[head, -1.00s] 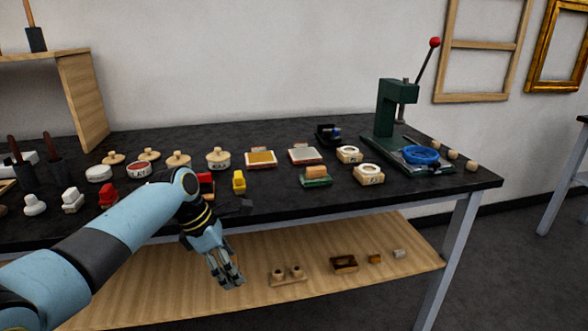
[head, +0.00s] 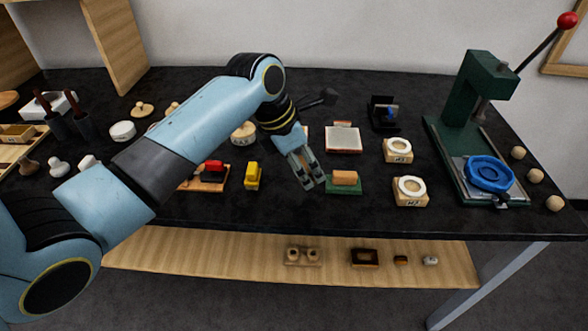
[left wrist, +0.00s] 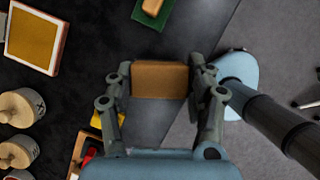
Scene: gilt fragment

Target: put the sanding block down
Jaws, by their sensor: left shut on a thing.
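My left gripper (head: 308,180) is above the front part of the black table, just left of a green pad. In the left wrist view my left gripper (left wrist: 160,82) is shut on a brown block, which I take for the sanding block (left wrist: 160,80). The block sits between the two fingers, clear of the table surface. In the head view the fingers hide most of it. My right gripper is not in view.
A tan block (head: 345,177) lies on the green pad (head: 344,189). A yellow block (head: 253,175) stands left of the gripper. Two round-topped blocks (head: 410,190) and a green press (head: 470,125) are to the right. The table's front strip is bare.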

